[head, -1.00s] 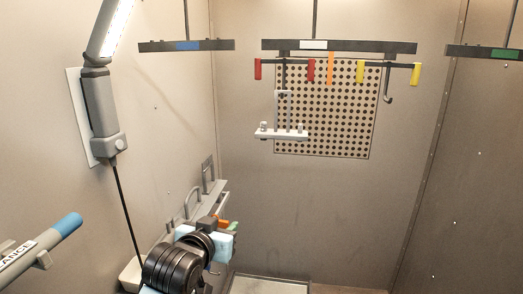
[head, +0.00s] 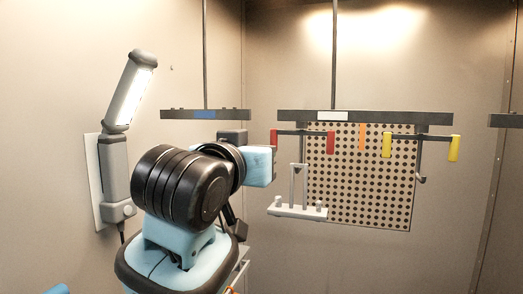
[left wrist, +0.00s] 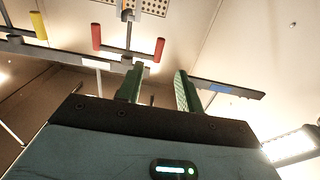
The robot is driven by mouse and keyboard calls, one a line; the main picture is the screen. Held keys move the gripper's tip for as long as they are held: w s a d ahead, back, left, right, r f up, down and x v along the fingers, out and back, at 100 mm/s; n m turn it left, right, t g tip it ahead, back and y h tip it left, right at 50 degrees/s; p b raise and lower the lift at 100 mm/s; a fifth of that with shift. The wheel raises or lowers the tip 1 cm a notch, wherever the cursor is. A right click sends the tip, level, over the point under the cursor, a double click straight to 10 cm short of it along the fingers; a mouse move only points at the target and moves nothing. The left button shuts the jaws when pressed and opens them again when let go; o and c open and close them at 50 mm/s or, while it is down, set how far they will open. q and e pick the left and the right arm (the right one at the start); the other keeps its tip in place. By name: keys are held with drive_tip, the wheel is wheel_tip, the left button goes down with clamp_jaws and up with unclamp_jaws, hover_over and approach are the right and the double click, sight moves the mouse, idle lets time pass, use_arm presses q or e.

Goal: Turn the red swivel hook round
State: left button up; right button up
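The red swivel hook is a dark crossbar with a red grip at each end. It hangs under the middle rail in the head view, with its left red grip (head: 274,138) and right red grip (head: 330,144). Both red grips also show in the left wrist view, one at upper left (left wrist: 97,37) and one (left wrist: 158,50) just beyond the gap between my fingertips. My left gripper (left wrist: 159,72) is open and empty, apart from the hook as far as I can tell. In the head view my arm hides its fingers. My right gripper is out of view.
A white part with upright pegs (head: 297,210) hangs below the red hook. A yellow-gripped hook (head: 387,145) and an orange strip (head: 362,137) are to the right. A perforated panel (head: 365,190) is behind. Another rail (head: 205,114) hangs at left, near a wall lamp (head: 130,90).

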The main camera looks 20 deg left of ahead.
use_arm(q)
drive_tip(key=w, duration=1.1)
drive_tip(key=shift+w+d, duration=0.25)
drive_tip(key=shift+w, duration=0.1)
drive_tip(key=c, duration=0.6)
